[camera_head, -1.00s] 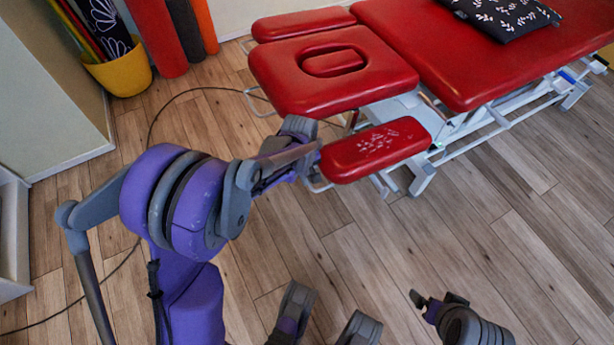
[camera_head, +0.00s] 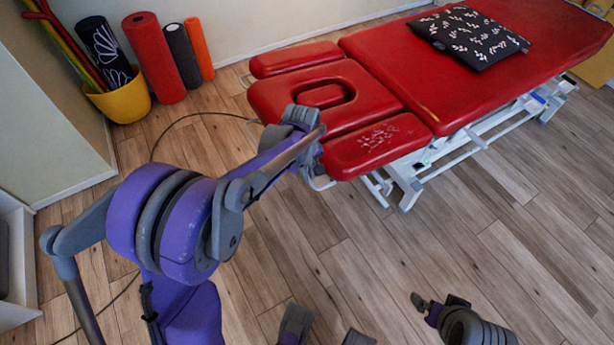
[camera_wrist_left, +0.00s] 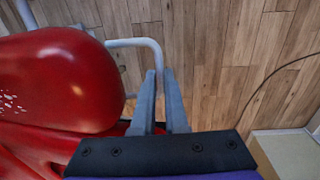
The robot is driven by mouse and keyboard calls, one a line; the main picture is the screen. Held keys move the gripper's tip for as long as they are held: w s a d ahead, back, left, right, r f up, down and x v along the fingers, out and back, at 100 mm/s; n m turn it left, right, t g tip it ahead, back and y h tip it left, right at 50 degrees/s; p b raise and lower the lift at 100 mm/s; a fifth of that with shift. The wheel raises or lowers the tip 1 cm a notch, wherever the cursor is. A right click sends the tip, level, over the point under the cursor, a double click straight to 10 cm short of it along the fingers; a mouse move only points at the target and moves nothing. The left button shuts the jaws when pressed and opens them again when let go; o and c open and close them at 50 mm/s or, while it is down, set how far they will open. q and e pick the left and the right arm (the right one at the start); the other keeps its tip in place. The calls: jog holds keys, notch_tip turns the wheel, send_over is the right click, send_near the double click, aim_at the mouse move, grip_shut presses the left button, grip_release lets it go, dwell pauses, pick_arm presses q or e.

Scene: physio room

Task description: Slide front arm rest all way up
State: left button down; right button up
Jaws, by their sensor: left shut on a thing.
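The front arm rest (camera_head: 376,147) is a red padded block with worn white marks, on the near side of the treatment table's head end. In the head view its top looks about level with the face-hole section (camera_head: 268,99). A bent metal bar (camera_wrist_left: 142,43) sticks out from its end. My left gripper (camera_head: 313,152) is at that end; in the left wrist view its two grey fingers (camera_wrist_left: 163,88) close around the bar. Part of the bar is hidden by the fingers. My right gripper (camera_head: 438,302) is low over the floor, fingers apart and empty.
The red treatment table (camera_head: 400,65) on a white frame carries a black patterned pillow (camera_head: 468,38). The other arm rest (camera_head: 295,58) is on the far side. A yellow pot (camera_head: 122,101) and rolled mats (camera_head: 154,58) stand by the wall. A cable crosses the floor, which is otherwise clear in front.

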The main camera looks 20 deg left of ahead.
pick_arm(q)
jog(key=c, duration=0.9)
grip_release()
jog(key=r, duration=0.3)
jog(key=r+p, duration=0.1)
jog(key=r, duration=0.3)
jog(key=r+p, duration=0.1)
jog(key=r, duration=0.2)
jog(key=shift+s+a+r, duration=0.25)
jog(key=shift+s+r, duration=0.1)
